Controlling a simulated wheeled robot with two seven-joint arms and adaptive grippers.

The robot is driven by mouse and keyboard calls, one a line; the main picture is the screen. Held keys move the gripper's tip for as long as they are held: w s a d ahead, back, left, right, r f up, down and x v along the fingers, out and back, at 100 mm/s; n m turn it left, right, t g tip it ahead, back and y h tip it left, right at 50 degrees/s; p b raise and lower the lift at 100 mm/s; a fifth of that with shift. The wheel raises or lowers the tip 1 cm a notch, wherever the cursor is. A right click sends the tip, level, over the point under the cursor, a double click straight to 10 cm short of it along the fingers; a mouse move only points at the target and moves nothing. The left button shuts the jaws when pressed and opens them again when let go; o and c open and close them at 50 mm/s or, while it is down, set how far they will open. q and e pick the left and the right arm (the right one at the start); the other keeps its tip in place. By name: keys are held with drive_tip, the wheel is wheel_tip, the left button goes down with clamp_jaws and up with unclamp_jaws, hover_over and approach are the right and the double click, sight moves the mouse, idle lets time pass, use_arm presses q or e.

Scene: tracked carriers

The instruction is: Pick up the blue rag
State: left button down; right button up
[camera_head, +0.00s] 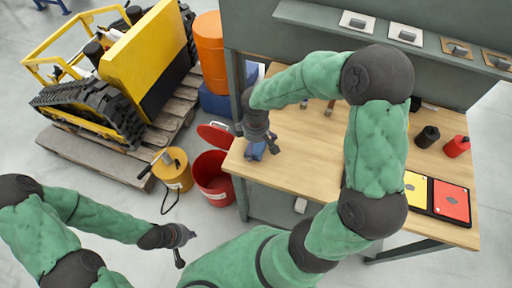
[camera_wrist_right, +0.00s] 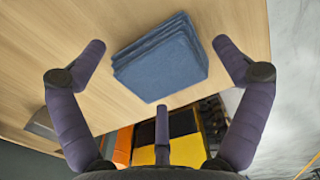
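The blue rag (camera_wrist_right: 160,62) is a folded, layered stack lying on the wooden workbench top (camera_head: 305,165). In the head view the rag (camera_head: 257,152) shows at the bench's left end, partly hidden under my right gripper (camera_head: 262,145). In the right wrist view my right gripper (camera_wrist_right: 160,50) is open, with a finger on either side of the rag and a third finger below it; none visibly grips it. My left gripper (camera_head: 182,245) hangs over the floor at lower left, away from the bench, with its small fingers apart and nothing in them.
A red bin (camera_head: 212,180) with a tilted lid and a yellow canister (camera_head: 172,168) stand left of the bench. A yellow tracked carrier (camera_head: 120,75) sits on pallets. A black bottle (camera_head: 427,136), a red bottle (camera_head: 456,146) and a yellow-and-red case (camera_head: 437,212) are on the bench's right.

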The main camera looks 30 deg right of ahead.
drive_tip(key=c, duration=1)
drive_tip(key=shift+o, duration=0.2)
